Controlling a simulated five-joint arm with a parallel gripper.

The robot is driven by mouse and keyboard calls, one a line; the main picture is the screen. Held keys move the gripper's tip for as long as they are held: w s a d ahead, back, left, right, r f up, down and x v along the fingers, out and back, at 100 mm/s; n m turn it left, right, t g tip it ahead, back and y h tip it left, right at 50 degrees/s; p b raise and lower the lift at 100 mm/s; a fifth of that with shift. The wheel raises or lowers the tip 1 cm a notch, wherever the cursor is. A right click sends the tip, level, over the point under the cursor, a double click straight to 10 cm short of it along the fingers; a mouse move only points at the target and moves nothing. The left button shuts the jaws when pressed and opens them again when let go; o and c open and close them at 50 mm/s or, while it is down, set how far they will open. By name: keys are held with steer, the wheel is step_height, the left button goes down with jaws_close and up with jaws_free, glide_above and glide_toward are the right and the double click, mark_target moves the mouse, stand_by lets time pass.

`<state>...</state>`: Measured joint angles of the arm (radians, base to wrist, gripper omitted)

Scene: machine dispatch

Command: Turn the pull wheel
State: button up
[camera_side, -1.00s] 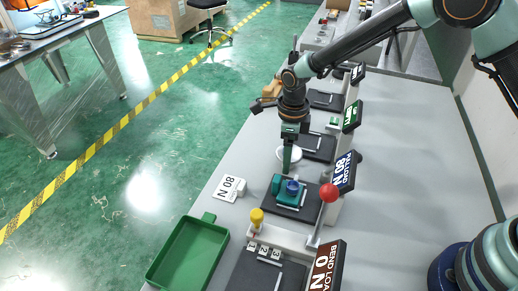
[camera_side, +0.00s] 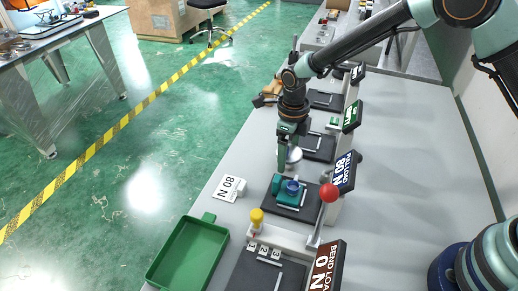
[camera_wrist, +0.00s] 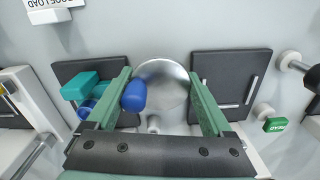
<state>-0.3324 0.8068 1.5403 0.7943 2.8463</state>
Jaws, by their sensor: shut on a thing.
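The pull wheel (camera_wrist: 165,82) is a round silver disc with a blue knob (camera_wrist: 134,96) near its left edge in the wrist view. It also shows in the side view (camera_side: 294,155) as a small pale disc, partly covered by my fingers. My gripper (camera_wrist: 162,78) has one green finger on each side of the wheel and is shut on it. The knob lies close to the left finger. In the side view my gripper (camera_side: 287,156) points down at the wheel, beyond the teal and blue device. The exact finger contact is hard to see.
A teal and blue device (camera_side: 287,187) sits on a black plate near the wheel. A green tray (camera_side: 188,252) lies at front left.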

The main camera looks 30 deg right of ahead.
steer(key=o, duration=1.1)
steer(key=shift+o, duration=0.2)
steer(key=shift+r, duration=0.15)
step_height(320, 180, up, 12)
steer(key=shift+d, duration=0.1)
